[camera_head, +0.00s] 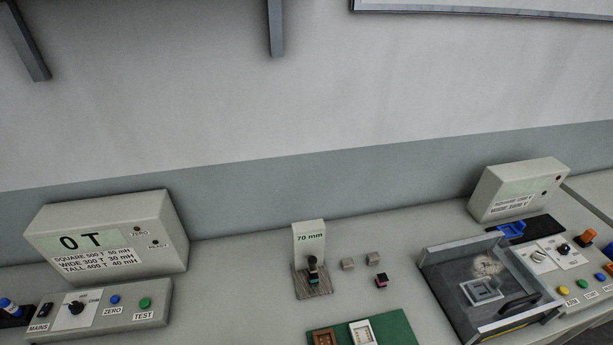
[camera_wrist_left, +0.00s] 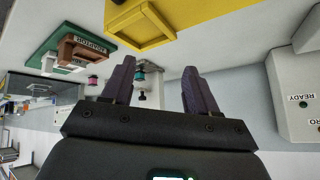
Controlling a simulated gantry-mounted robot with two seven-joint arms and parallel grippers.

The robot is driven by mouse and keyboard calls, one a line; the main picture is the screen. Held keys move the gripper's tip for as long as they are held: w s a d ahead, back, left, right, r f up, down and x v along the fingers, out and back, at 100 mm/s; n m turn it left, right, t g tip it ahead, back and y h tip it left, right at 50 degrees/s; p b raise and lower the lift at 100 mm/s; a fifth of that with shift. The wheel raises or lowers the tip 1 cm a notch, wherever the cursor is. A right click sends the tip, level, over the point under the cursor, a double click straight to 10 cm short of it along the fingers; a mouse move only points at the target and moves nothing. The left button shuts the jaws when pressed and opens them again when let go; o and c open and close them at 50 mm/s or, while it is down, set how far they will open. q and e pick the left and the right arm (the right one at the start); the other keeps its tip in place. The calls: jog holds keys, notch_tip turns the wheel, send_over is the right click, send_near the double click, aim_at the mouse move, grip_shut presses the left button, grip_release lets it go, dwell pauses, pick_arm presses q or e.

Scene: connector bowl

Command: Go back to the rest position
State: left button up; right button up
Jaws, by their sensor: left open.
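My left gripper (camera_wrist_left: 157,78) shows in the left wrist view with its two dark fingers spread apart and nothing between their tips. Beyond the fingers, apart from them, is a small teal and dark part (camera_wrist_left: 141,76). In the head view a teal and dark part (camera_head: 313,268) stands at the front of a stand marked 70 mm (camera_head: 309,240). Neither gripper shows in the head view, and my right gripper is in neither picture.
A left meter box (camera_head: 108,235) reads 0 T above a control panel (camera_head: 115,306). Small blocks (camera_head: 348,264) lie right of the stand. A green mat (camera_head: 401,329) holds trays. A walled fixture (camera_head: 440,290) stands right. A yellow tray (camera_wrist_left: 180,20) shows in the wrist view.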

pick_arm(q)
jog(key=s+a+n+g+y, duration=0.2)
jog(key=s+a+n+g, duration=0.3)
jog(key=s, duration=0.8)
notch_tip(320, 180, down, 11)
jog(key=t+b, duration=0.1)
jog(key=b, duration=1)
notch_tip(320, 180, up, 30)
jog(key=p, duration=3)
jog(key=shift+s+a+r+m, duration=0.2)
jog(key=shift+s+a+m, duration=0.05)
jog(key=shift+a+m, duration=0.15)
